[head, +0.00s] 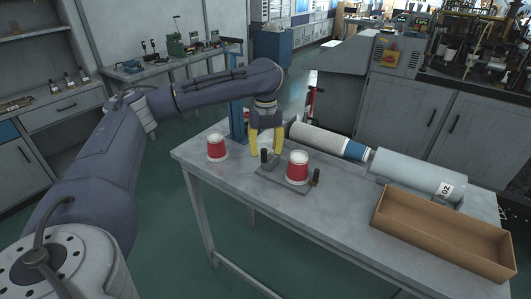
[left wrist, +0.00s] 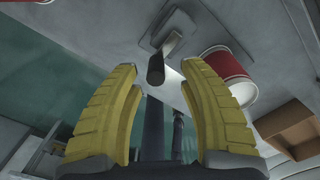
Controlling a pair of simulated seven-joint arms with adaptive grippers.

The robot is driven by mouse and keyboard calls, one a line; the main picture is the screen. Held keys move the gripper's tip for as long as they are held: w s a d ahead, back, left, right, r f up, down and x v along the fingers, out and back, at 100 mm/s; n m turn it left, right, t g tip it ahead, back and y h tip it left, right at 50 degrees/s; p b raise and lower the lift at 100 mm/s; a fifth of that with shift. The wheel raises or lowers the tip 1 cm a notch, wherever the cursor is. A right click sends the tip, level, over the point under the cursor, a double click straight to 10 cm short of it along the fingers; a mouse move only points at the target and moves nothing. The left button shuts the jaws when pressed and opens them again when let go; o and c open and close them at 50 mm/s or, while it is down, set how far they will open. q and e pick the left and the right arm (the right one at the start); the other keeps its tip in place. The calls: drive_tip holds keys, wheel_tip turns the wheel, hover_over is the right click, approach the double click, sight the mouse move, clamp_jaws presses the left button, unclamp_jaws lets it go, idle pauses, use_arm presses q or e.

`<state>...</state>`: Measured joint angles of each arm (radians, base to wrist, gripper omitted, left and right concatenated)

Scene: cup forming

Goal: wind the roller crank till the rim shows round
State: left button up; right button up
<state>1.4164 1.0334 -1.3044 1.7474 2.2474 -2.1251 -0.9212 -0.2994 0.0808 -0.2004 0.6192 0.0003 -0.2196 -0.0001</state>
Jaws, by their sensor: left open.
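The roller crank's dark upright handle (head: 264,156) stands on a grey base plate (head: 283,184) on the table. It also shows in the left wrist view (left wrist: 157,68), in line with the gap between the fingers. My left gripper (head: 265,149) has yellow fingers pointing down, open and empty, one on each side of the handle's top; I cannot tell whether they touch it. A red and white cup (head: 298,169) stands upright on the plate, right of the handle. It also shows in the left wrist view (left wrist: 228,67). The rim's roundness is too small to judge. My right gripper is out of view.
Another red and white cup (head: 217,148) stands left on the table. A white ribbed roll (head: 318,137) and grey cylinder (head: 415,174) lie behind. An open brown box (head: 440,238) sits at the right. The front left tabletop is clear.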

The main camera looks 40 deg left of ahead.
use_arm(q)
wheel_tip(320, 180, up, 10)
drive_tip(key=shift+r, duration=0.1)
idle(0.4)
idle(0.4)
